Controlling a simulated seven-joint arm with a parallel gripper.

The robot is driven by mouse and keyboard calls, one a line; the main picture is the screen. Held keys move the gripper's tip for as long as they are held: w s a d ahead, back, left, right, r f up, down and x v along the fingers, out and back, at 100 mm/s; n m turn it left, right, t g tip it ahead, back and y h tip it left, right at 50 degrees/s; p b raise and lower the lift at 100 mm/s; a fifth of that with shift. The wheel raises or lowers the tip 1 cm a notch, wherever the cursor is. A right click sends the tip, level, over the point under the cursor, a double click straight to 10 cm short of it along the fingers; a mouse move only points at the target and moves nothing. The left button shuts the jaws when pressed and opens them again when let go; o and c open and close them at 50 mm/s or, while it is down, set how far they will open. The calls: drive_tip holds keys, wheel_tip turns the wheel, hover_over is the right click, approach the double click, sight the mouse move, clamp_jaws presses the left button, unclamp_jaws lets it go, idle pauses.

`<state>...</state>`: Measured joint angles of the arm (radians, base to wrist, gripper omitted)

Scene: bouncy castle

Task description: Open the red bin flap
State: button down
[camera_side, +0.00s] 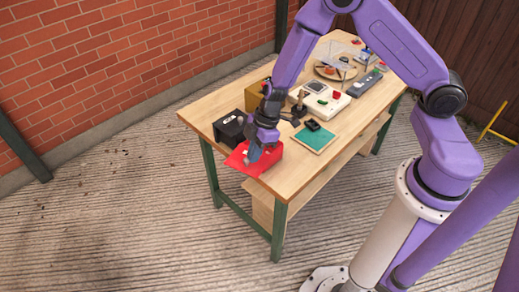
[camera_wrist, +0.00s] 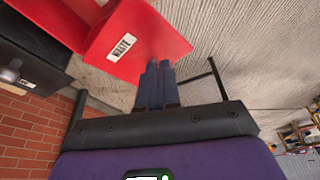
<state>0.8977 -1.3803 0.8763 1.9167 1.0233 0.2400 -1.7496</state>
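The red bin (camera_side: 268,160) sits at the near left corner of the table. Its red flap (camera_side: 236,159) tilts outward past the table edge. In the wrist view the flap (camera_wrist: 150,35) carries a white label reading "WASTE" and stands at an angle to the bin body (camera_wrist: 50,18). My gripper (camera_side: 248,158) is at the flap, with its fingers together. In the wrist view the fingertips (camera_wrist: 159,66) overlap the flap's edge; I cannot tell whether they touch it. The inside of the bin is hidden.
A black box (camera_side: 229,128) stands close beside the bin; its knob (camera_wrist: 10,75) shows in the wrist view. A green-topped pad (camera_side: 314,138), a pale console (camera_side: 320,101) and other items crowd the table (camera_side: 292,181). The floor before the bin is clear.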

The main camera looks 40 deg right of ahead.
drive_tip(key=shift+a, duration=0.4)
idle(0.4)
drive_tip(key=s+d+r, duration=0.2)
drive_tip(key=r, duration=0.3)
drive_tip(key=s+d+r, duration=0.3)
drive_tip(key=r, duration=0.2)
drive_tip(key=s+r+h, duration=0.1)
drive_tip(key=s+r, duration=0.3)
drive_tip(key=s, duration=0.3)
drive_tip(key=s+d+r+m+h, duration=0.1)
drive_tip(key=s+r, duration=0.3)
drive_tip(key=s, duration=0.2)
drive_tip(key=s+d+r+g, duration=0.1)
drive_tip(key=s+r, duration=0.3)
drive_tip(key=s, duration=0.3)
drive_tip(key=shift+s+m+h, duration=0.3)
drive_tip(key=shift+h, duration=0.1)
